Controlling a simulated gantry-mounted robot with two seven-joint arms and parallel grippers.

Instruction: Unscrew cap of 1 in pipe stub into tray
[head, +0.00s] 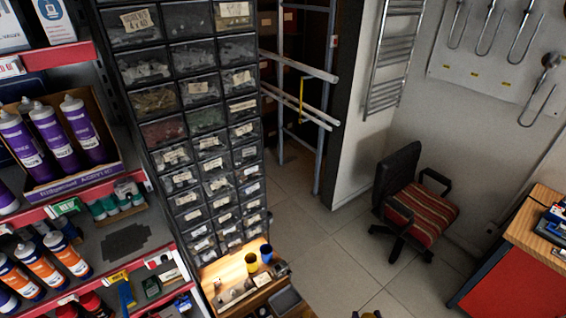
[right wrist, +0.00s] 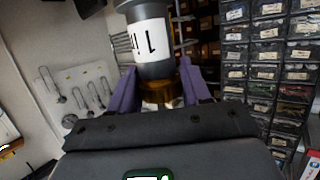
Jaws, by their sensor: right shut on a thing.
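In the right wrist view, a dark grey pipe stub (right wrist: 157,69) has a white label with a "1" and partly hidden letters. A brass-coloured cap (right wrist: 160,95) sits at its near end. My right gripper (right wrist: 163,88) has its two purple fingers shut on the cap, one on each side. The stub extends beyond the fingers to the top edge of the view. In the head view, only the tip of my right gripper (head: 367,314) shows at the bottom edge. A dark shallow tray (head: 286,301) shows partly at the bottom. My left gripper is in neither view.
A lit wooden ledge (head: 236,281) holds small fittings, a yellow cup (head: 252,263) and a dark blue cup (head: 266,254). Tall drawer cabinets (head: 190,110) stand behind it. A shelf with tubes (head: 82,130) is on the left. Open floor and an office chair (head: 415,200) lie to the right.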

